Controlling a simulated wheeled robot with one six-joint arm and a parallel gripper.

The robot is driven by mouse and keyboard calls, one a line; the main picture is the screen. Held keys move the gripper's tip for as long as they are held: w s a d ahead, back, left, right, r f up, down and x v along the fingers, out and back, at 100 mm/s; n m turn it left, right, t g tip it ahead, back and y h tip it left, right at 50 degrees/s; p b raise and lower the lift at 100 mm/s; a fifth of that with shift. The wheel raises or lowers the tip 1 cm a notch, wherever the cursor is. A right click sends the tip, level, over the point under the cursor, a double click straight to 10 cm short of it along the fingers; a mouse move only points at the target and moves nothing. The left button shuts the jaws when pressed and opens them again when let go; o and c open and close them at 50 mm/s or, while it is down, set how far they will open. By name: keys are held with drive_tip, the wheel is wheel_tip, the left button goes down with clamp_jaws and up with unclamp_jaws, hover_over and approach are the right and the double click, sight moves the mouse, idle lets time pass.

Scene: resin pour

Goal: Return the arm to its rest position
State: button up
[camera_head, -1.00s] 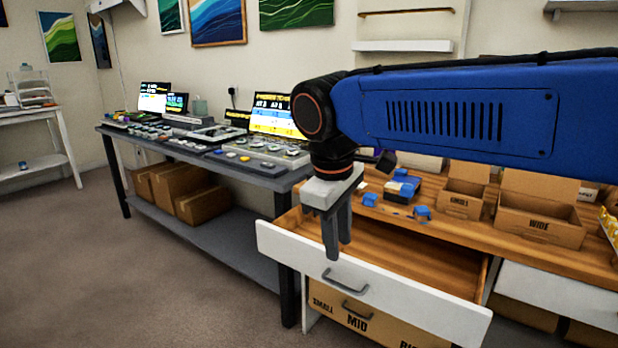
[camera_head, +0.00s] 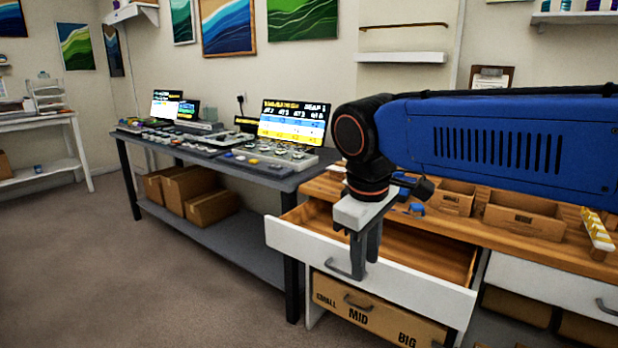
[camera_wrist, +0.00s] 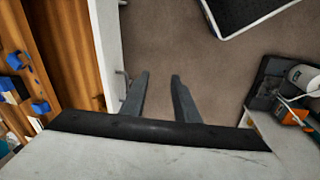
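My gripper (camera_head: 365,256) hangs pointing down just in front of the open top drawer (camera_head: 375,284) in the head view. In the wrist view its two grey fingers (camera_wrist: 158,85) stand apart with only the floor between them, so it is open and empty. My blue arm reaches in from the right of the head view. The drawer is pulled out, and its wooden inside looks bare where it shows. Part of its front and handle is hidden behind my fingers.
A dark table (camera_head: 262,181) with screens and small parts stands to the left. A wooden worktop (camera_head: 455,223) behind the drawer holds boxes (camera_head: 525,219) and blue pieces. A lower drawer (camera_head: 372,312) is labelled SMALL, MID, BIG. The floor (camera_head: 170,285) at front left is clear.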

drive_tip(key=s+d+f+m+t, duration=0.1)
drive_tip(key=s+d+f+m, duration=0.3)
drive_tip(key=d, duration=0.5)
drive_tip(key=s+d+f+m+t, duration=0.2)
drive_tip(key=s+d+f+m, duration=0.3)
drive_tip(key=s+d+f, duration=0.2)
drive_tip(key=shift+s+d+f+m+y, duration=0.3)
drive_tip(key=shift+s+d+f+y, duration=0.1)
drive_tip(key=shift+d+f, duration=1)
drive_tip(key=shift+o, duration=0.2)
drive_tip(key=shift+a+f, duration=0.1)
drive_tip(key=shift+a, duration=0.05)
